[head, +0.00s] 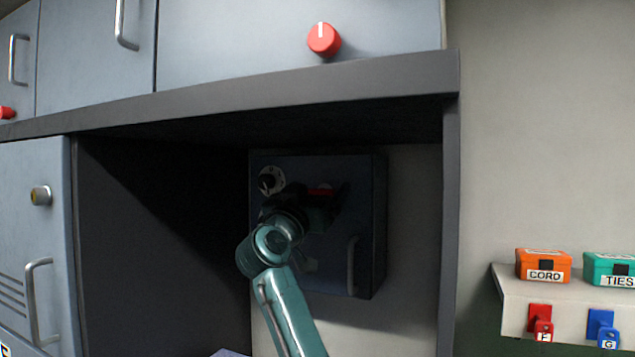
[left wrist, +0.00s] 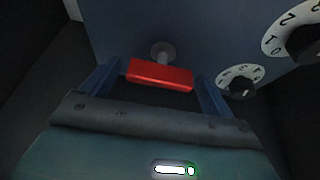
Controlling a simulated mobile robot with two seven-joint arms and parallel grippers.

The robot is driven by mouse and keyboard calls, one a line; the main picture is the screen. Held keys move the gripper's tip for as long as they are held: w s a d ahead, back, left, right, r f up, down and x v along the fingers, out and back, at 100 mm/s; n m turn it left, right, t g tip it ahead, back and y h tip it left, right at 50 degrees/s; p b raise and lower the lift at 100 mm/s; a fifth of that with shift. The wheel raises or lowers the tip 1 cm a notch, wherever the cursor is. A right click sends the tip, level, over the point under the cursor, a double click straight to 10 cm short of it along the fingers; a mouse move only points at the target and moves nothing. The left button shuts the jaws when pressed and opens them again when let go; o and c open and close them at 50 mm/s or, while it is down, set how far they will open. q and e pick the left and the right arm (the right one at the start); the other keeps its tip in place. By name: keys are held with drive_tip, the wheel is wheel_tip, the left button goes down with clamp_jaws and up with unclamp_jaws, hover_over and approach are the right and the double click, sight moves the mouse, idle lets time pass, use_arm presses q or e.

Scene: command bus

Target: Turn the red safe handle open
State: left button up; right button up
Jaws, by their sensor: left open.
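The dark blue safe (head: 330,270) stands in the shadowed recess. Its red handle (head: 322,191) shows as a small red strip beside my left gripper (head: 325,205), which partly hides it. In the left wrist view the red handle (left wrist: 160,75) is a bar on a round grey mount, lying crosswise. The two blue fingers of my left gripper (left wrist: 158,73) are open, one near each end of the bar. I cannot tell whether they touch it. My right gripper is in neither view.
The recess has a shelf (head: 250,95) above and a side wall (head: 450,220). Orange (head: 543,265) and teal (head: 612,268) boxes stand on a ledge at right.

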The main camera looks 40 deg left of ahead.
use_arm(q)
drive_tip(key=shift+w+a+r, duration=0.1)
drive_tip(key=shift+w+r, duration=0.05)
drive_tip(key=shift+w, duration=0.3)
drive_tip(key=c, duration=1)
